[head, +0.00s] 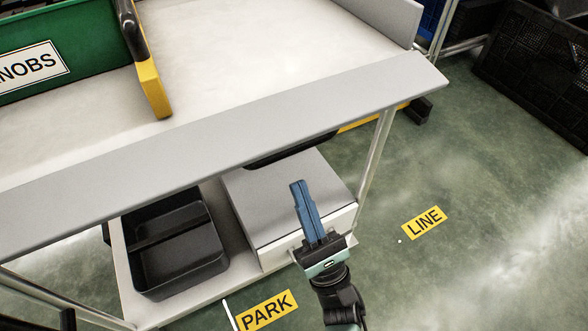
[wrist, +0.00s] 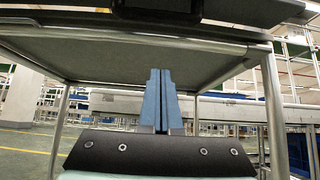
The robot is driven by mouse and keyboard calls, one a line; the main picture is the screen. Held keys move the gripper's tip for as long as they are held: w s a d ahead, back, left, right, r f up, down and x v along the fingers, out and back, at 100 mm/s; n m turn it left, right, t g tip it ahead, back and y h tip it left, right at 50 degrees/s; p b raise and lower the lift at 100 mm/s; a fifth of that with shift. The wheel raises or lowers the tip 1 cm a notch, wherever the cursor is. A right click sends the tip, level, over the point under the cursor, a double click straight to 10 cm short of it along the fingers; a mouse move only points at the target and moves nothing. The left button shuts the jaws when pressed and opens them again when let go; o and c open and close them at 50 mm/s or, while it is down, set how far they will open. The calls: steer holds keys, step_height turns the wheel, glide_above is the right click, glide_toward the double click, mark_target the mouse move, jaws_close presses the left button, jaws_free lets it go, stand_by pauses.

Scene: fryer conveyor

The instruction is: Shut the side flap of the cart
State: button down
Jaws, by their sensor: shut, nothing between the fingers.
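The side flap (head: 230,140) of the cart is a long grey panel along the near edge of the tabletop (head: 270,50). It lies folded outward, down from the upright position, and sticks out toward me. My gripper (head: 297,186) has blue fingers, shut together and empty. In the head view it shows below and in front of the flap's outer edge, right of the middle. In the wrist view the fingertips (wrist: 160,72) point up under a grey underside (wrist: 110,58); I cannot tell whether they touch it.
A green bin (head: 70,35) labelled KNOBS and a yellow-black part (head: 154,90) stand on the cart top. The lower shelf holds a black tray (head: 175,250) and a grey-white box (head: 280,195). A cart leg (head: 376,150) stands right of my gripper.

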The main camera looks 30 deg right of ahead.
step_height(320, 180, up, 8)
steer(key=w, duration=0.2)
stand_by(0.3)
steer(key=shift+a+r+p, duration=0.1)
steer(key=shift+r+p, duration=0.1)
steer(key=shift+p, duration=0.35)
steer(key=shift+s+g+p, duration=0.1)
steer(key=shift+g+p, duration=0.2)
steer(key=shift+p, duration=0.2)
